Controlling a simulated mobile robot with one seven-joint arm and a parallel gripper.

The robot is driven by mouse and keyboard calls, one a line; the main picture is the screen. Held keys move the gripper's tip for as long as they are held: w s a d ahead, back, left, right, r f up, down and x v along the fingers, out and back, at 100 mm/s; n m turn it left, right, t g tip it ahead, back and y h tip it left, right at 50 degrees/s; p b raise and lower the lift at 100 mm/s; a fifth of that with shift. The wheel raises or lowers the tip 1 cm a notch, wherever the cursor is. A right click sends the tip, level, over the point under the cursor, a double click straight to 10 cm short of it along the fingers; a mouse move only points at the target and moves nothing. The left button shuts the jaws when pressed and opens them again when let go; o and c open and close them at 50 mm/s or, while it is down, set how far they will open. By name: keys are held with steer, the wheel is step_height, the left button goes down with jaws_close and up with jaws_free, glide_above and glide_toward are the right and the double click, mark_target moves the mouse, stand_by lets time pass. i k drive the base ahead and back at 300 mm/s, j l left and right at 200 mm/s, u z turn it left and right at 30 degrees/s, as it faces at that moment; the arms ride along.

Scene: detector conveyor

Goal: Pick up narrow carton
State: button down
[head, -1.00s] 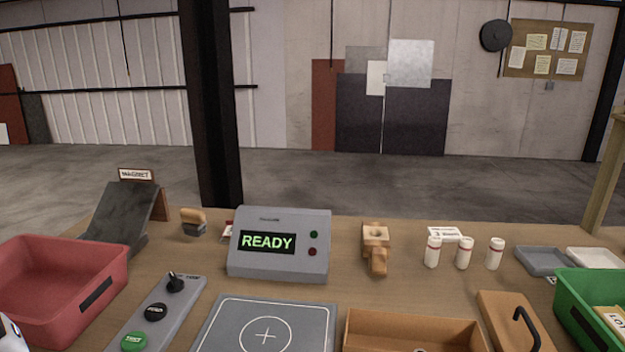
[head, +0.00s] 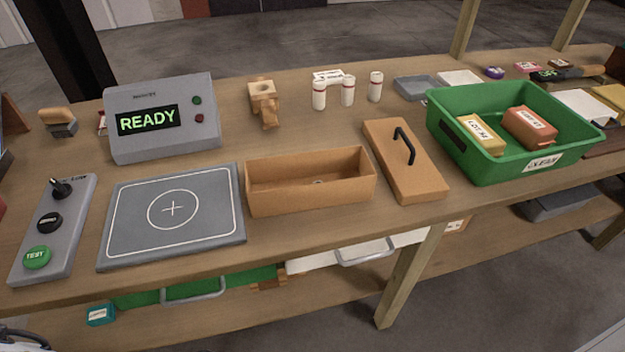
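Two small labelled cartons stand in the green bin (head: 470,160): a yellow one (head: 481,135) at left and a reddish-brown one (head: 529,127) at right. The yellow one looks the narrower, but I cannot tell for sure which is called the narrow carton. An open, long brown box (head: 300,197) stands on the bench, with a small round thing inside on its floor. A flat brown lid with a black handle (head: 405,165) lies beside it. My gripper is not in view; only a bit of pale machinery shows at the bottom left corner.
A grey pad with a cross (head: 128,245) and a control strip (head: 48,262) lie left of the open box. A READY display unit (head: 165,148), a wooden block (head: 263,97) and white vials (head: 348,92) stand behind. A lower shelf (head: 340,290) runs below the bench.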

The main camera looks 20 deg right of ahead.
mark_target(279, 185)
steer(key=l+u, duration=0.1)
steer(key=u, duration=0.4)
steer(key=l+u, duration=0.3)
steer(key=l, duration=0.15)
steer(key=l+u, duration=0.35)
steer(key=l, duration=0.15)
steer(key=k+l, duration=0.1)
steer(key=l, duration=0.25)
steer(key=l+u, duration=0.1)
steer(key=l, duration=0.3)
steer(key=k+l, duration=0.15)
steer(key=l, duration=0.2)
steer(key=k+l, duration=0.1)
steer(key=l, duration=0.25)
steer(key=k+l+u, duration=0.1)
steer(key=l, duration=0.25)
